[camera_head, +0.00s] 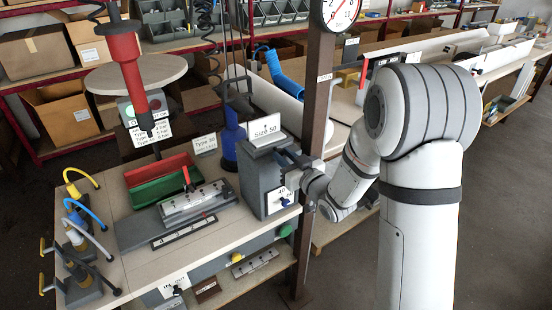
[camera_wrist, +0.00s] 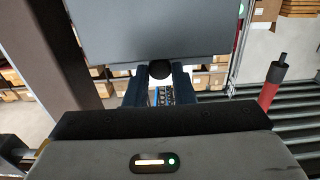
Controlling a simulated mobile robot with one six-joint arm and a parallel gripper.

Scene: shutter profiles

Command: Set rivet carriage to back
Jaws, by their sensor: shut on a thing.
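My gripper (camera_head: 287,158) is at the upper right side of a grey box-shaped unit (camera_head: 262,186) on the workbench. In the wrist view my gripper (camera_wrist: 160,92) has its dark fingers shut on a round black knob (camera_wrist: 160,69), just below a grey panel (camera_wrist: 150,35). The unit carries a "Size 50" sign (camera_head: 265,127) on top and a white plate marked 40 (camera_head: 281,191) on its side. I cannot tell for sure which part is the rivet carriage. A silver fixture with a red-tipped lever (camera_head: 195,202) sits left of the unit, on a grey base.
Red and green bins (camera_head: 160,180) stand behind the fixture. A red hanging tool (camera_head: 122,48) is above them. Hoses with yellow and blue ends (camera_head: 82,225) are at the bench's left. A brown post (camera_head: 315,110) rises close behind my gripper. Grey floor (camera_head: 500,210) is clear at right.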

